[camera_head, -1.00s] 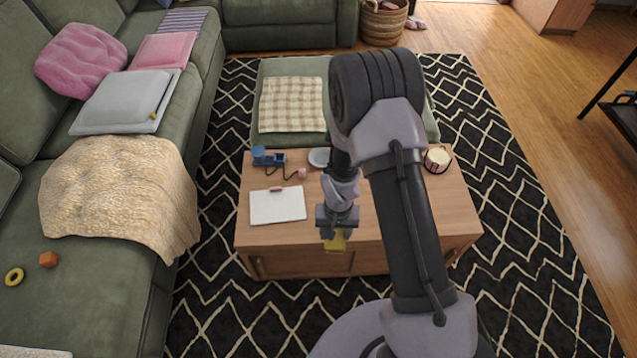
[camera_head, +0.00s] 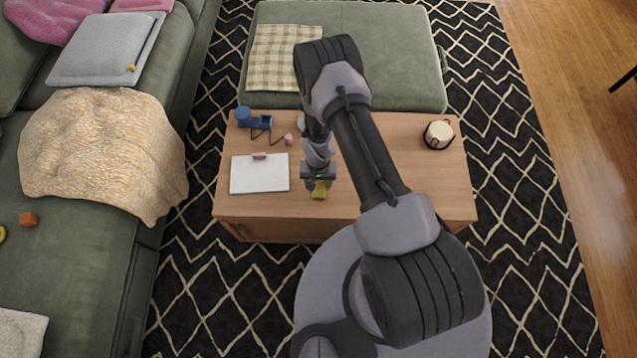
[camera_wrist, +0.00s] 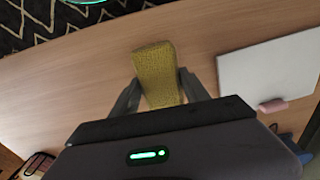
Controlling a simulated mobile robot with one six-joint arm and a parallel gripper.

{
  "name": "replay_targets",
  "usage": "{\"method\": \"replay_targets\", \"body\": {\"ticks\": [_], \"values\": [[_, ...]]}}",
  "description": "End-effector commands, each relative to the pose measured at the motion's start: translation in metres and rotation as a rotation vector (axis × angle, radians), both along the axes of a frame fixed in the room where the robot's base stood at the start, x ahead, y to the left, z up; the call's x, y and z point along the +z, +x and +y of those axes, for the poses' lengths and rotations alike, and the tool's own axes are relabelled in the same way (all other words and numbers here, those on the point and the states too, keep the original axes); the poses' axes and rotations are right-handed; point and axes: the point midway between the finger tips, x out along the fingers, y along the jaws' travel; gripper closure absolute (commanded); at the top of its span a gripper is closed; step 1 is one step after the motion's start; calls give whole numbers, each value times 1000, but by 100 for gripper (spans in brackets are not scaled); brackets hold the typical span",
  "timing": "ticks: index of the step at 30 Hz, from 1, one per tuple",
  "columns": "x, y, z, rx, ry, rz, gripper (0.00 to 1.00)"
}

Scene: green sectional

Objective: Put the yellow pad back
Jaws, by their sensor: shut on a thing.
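The yellow pad (camera_head: 320,190) is held between the fingers of my gripper (camera_head: 318,182), over the front part of the wooden coffee table (camera_head: 400,180). In the wrist view the yellow pad (camera_wrist: 157,72) sticks out beyond the two dark fingers of my gripper (camera_wrist: 160,88), with one finger on each side. Bare table wood shows around it. I cannot tell whether the pad touches the tabletop or hangs just above it.
A white notebook (camera_head: 258,178) with a pink eraser-like block (camera_head: 259,156) lies left of my gripper. A blue device (camera_head: 252,119) stands behind. A mug-like container (camera_head: 438,134) stands at the right. The table's right half is mostly clear. A green sofa (camera_head: 75,250) is at the left.

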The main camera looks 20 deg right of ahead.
Motion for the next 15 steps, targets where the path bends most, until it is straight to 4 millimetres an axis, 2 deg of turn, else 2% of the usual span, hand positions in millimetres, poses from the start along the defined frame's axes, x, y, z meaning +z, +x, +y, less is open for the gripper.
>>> {"method": "replay_targets", "body": {"ticks": [5, 10, 15], "values": [[-3, 20, -7, -1, 0, -1, 79], [-39, 21, -8, 1, 1, 2, 79], [-36, 22, -8, 1, 0, 1, 78]]}}
